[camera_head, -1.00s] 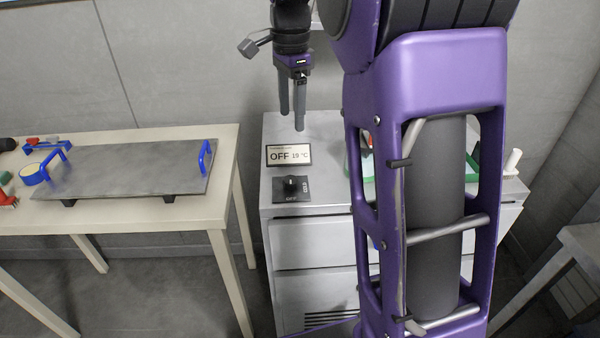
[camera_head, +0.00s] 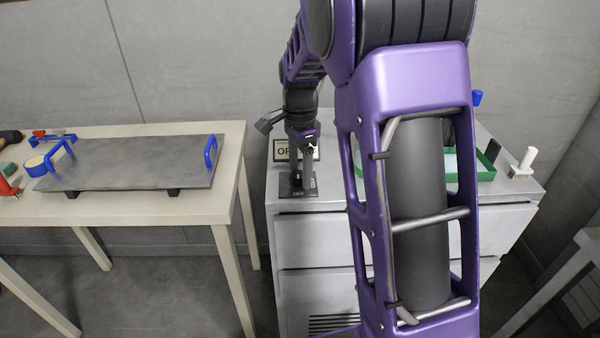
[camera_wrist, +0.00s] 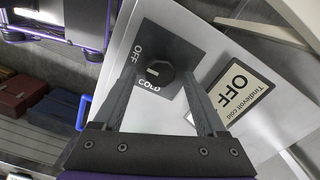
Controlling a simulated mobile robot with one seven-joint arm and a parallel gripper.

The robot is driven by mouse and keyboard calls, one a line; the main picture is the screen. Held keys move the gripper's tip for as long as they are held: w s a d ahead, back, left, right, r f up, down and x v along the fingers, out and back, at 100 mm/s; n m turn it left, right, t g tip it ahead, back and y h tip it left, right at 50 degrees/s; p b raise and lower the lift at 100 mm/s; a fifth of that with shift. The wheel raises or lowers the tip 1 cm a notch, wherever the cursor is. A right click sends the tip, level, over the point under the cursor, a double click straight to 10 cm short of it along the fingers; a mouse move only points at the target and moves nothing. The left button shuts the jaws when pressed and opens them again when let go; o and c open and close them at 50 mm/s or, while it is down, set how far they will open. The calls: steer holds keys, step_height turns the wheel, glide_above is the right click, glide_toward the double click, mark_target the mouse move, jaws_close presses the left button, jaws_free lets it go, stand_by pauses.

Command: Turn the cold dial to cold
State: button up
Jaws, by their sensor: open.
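The cold dial (camera_wrist: 160,72) is a dark round knob with a pale mark, on a black plate (camera_wrist: 182,48) lettered OFF and COLD. In the wrist view the mark lies near the OFF and COLD lettering; its exact setting I cannot tell. My gripper (camera_wrist: 159,78) is open, with one finger on each side of the dial; contact is not clear. In the head view my gripper (camera_head: 302,182) points down over the plate (camera_head: 284,190) and mostly hides the dial. A display sign (camera_wrist: 240,95) beside the plate reads OFF.
The plate and sign sit on a grey cabinet (camera_head: 330,222) with drawers. A green tray (camera_head: 486,166) and a white-handled brush (camera_head: 525,160) stand on its right. A cream table (camera_head: 150,215) on the left bears a grey board (camera_head: 135,163) with blue handles.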

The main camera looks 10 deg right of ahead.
steer(key=shift+f, duration=0.3)
jaws_close()
